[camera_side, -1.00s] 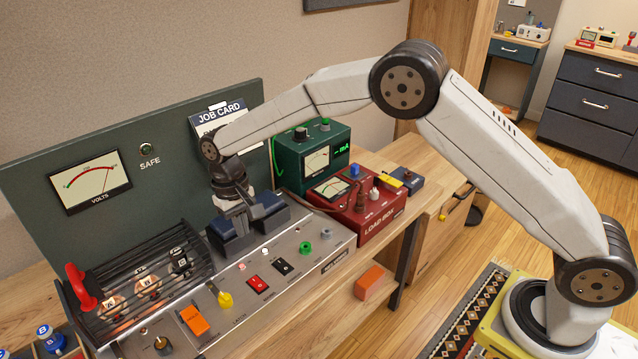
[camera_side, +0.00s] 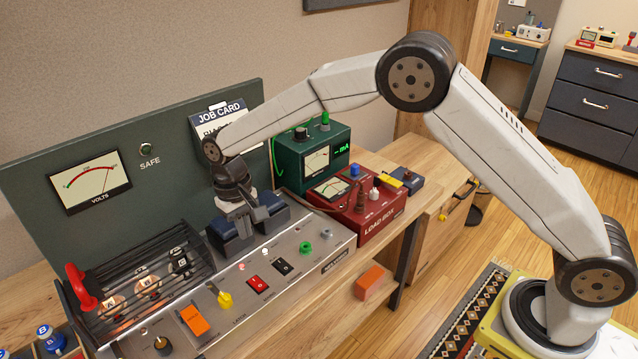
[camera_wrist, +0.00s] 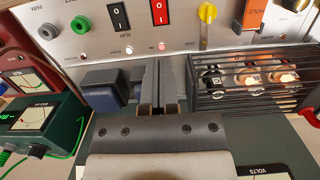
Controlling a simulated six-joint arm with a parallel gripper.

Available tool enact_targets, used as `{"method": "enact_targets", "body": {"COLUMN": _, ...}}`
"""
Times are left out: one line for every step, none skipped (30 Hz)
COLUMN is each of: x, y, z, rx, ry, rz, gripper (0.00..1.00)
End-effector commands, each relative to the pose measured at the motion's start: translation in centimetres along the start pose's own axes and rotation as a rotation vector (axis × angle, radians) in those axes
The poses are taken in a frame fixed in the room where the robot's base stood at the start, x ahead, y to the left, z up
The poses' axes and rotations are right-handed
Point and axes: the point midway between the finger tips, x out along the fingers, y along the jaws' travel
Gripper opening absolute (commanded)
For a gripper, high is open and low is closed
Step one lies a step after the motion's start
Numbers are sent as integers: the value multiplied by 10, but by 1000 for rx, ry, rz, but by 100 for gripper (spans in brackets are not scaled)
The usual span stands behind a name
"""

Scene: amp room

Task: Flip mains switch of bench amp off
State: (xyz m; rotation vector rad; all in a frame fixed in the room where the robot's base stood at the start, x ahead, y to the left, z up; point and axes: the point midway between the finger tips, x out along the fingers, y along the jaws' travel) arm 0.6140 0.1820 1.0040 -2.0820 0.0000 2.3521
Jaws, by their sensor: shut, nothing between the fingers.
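The bench amp (camera_side: 215,338) has a sloping metal front panel with a red rocker switch (camera_side: 258,284) and a black rocker switch (camera_side: 283,267) side by side. Both also show at the top of the wrist view, the red one (camera_wrist: 159,12) and the black one (camera_wrist: 118,17). The labels are too small to read, so I cannot tell which is mains, nor which way either is pressed. My gripper (camera_side: 264,224) is shut and empty, over the amp's dark blocks behind the panel. In the wrist view its fingertips (camera_wrist: 161,62) point towards the red rocker, apart from it.
A yellow knob (camera_side: 224,299) and orange switch (camera_side: 194,320) lie left of the rockers, green (camera_side: 305,247) and grey knobs right. Dark blocks (camera_wrist: 103,88) and a slatted cage (camera_wrist: 250,82) over glowing tubes flank my fingers. The red load box (camera_side: 367,212) stands right.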

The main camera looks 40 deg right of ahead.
Motion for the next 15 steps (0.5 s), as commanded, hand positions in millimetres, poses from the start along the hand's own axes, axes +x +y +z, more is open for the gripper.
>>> {"method": "enact_targets", "body": {"x": 1, "y": 0, "z": 0, "rx": 0, "ry": 0, "rz": 0, "gripper": 0}}
{"method": "enact_targets", "body": {"x": 1, "y": 0, "z": 0, "rx": 0, "ry": -1, "rz": 0, "gripper": 0}}
{"method": "enact_targets", "body": {"x": 2, "y": 0, "z": 0, "rx": 0, "ry": -1, "rz": 0, "gripper": 0}}
{"method": "enact_targets", "body": {"x": 3, "y": 0, "z": 0, "rx": 0, "ry": -1, "rz": 0, "gripper": 0}}
{"method": "enact_targets", "body": {"x": 4, "y": 0, "z": 0, "rx": 0, "ry": -1, "rz": 1, "gripper": 0}}
{"method": "enact_targets", "body": {"x": 6, "y": 0, "z": 0, "rx": 0, "ry": -2, "rz": 1, "gripper": 0}}
{"method": "enact_targets", "body": {"x": 8, "y": 0, "z": 0, "rx": 0, "ry": -2, "rz": 1, "gripper": 0}}
{"method": "enact_targets", "body": {"x": 10, "y": 0, "z": 0, "rx": 0, "ry": -2, "rz": 1, "gripper": 0}}
{"method": "enact_targets", "body": {"x": 13, "y": 0, "z": 0, "rx": 0, "ry": -2, "rz": 1, "gripper": 0}}
{"method": "enact_targets", "body": {"x": 16, "y": 0, "z": 0, "rx": 0, "ry": -2, "rz": 1, "gripper": 0}}
{"method": "enact_targets", "body": {"x": 19, "y": 0, "z": 0, "rx": 0, "ry": -3, "rz": 1, "gripper": 0}}
{"method": "enact_targets", "body": {"x": 24, "y": 0, "z": 1, "rx": 0, "ry": -4, "rz": 1, "gripper": 0}}
{"method": "enact_targets", "body": {"x": 28, "y": 0, "z": 1, "rx": 0, "ry": -4, "rz": 1, "gripper": 0}}
{"method": "enact_targets", "body": {"x": 32, "y": 0, "z": 0, "rx": 0, "ry": -3, "rz": 1, "gripper": 0}}
{"method": "enact_targets", "body": {"x": 37, "y": 0, "z": 0, "rx": 0, "ry": -4, "rz": 1, "gripper": 0}}
